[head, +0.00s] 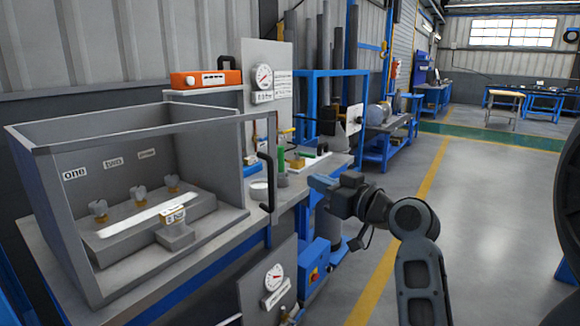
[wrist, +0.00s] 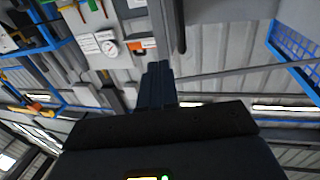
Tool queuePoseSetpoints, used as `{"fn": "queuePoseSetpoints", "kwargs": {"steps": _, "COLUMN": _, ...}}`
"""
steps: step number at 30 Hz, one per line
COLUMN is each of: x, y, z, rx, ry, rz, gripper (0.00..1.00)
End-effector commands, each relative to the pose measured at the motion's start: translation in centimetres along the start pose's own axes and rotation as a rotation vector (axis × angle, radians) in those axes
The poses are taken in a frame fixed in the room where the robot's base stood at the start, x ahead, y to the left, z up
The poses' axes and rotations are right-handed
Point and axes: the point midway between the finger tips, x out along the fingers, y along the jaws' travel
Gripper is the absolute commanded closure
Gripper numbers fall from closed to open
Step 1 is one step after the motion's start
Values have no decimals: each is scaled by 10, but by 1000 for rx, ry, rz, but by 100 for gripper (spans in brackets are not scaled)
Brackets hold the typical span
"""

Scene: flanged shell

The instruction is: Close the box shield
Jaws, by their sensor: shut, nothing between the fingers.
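The grey box (head: 28,137) stands on the bench at left in the head view, with labels "one", "two" and a third on its back wall. A framed front with a slim top bar (head: 150,133) runs past the box's right side, and a black upright handle (head: 267,182) sits at its right end. I take this for the shield; its exact angle is hard to tell. My gripper (head: 316,183) is to the right of the handle, apart from it and empty. In the wrist view its fingers (wrist: 157,84) are together and point upward in the picture.
Inside the box is a grey block (head: 135,232) with several knobs. A gauge board (head: 264,85) and an orange case (head: 206,79) stand behind. A lower gauge panel (head: 270,282) hangs before the bench. The floor (head: 480,200) at right is open.

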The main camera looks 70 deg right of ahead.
Motion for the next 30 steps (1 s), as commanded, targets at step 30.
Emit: {"fn": "queuePoseSetpoints", "kwargs": {"steps": 30, "x": 136, "y": 2, "z": 0, "rx": -2, "ry": -1, "rz": 4, "gripper": 100}}
